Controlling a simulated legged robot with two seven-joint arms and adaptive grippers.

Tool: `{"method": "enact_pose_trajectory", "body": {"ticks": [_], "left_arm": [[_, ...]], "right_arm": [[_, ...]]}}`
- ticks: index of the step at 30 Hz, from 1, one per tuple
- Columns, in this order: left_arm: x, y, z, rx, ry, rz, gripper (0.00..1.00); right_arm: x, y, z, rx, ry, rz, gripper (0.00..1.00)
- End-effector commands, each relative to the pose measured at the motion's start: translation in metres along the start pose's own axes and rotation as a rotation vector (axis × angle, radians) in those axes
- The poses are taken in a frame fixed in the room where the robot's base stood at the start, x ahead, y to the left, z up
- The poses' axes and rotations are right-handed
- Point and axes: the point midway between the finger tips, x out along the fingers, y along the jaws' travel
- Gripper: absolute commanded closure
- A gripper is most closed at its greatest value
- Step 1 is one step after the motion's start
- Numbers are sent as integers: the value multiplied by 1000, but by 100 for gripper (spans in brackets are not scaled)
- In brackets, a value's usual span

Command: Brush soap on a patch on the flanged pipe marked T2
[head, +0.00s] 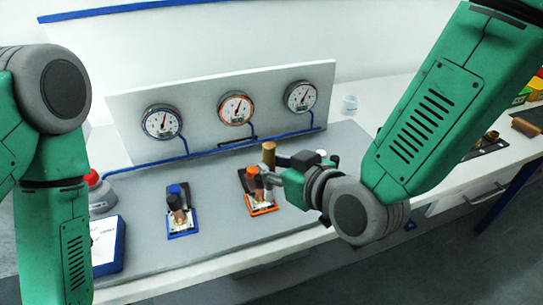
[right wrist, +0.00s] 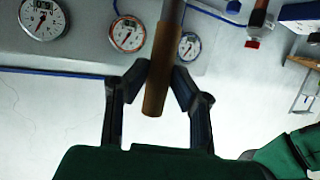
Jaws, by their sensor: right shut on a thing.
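My right gripper (head: 284,169) is shut on a brush with a brown handle (head: 268,154). In the right wrist view the handle (right wrist: 160,80) sits between the two fingers (right wrist: 160,88), with a darker shaft beyond it. The gripper is at the orange-framed fixture (head: 262,209), which bears a short copper-coloured pipe with an orange top (head: 252,172). The brush's lower end is close to this pipe; I cannot tell if they touch. A similar pipe (head: 178,203) with a blue top stands on a blue-framed fixture to the left. No T2 mark is readable. My left gripper is out of view.
Three dial gauges (head: 235,108) are on an upright panel behind, with blue tubing (head: 240,143) below. A red-topped grey item (head: 98,190) and a blue-edged box (head: 106,245) are at left. A clear jar (head: 349,104) stands behind right. Grey board between fixtures is clear.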

Motion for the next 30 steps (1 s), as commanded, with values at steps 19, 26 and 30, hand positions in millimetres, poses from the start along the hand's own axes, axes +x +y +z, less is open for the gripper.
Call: {"method": "enact_pose_trajectory", "body": {"ticks": [19,26,30], "left_arm": [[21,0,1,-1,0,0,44],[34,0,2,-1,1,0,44],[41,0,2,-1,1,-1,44]], "right_arm": [[20,6,23,3,0,1,100],[34,7,35,1,0,1,100],[42,8,42,1,0,2,100]]}}
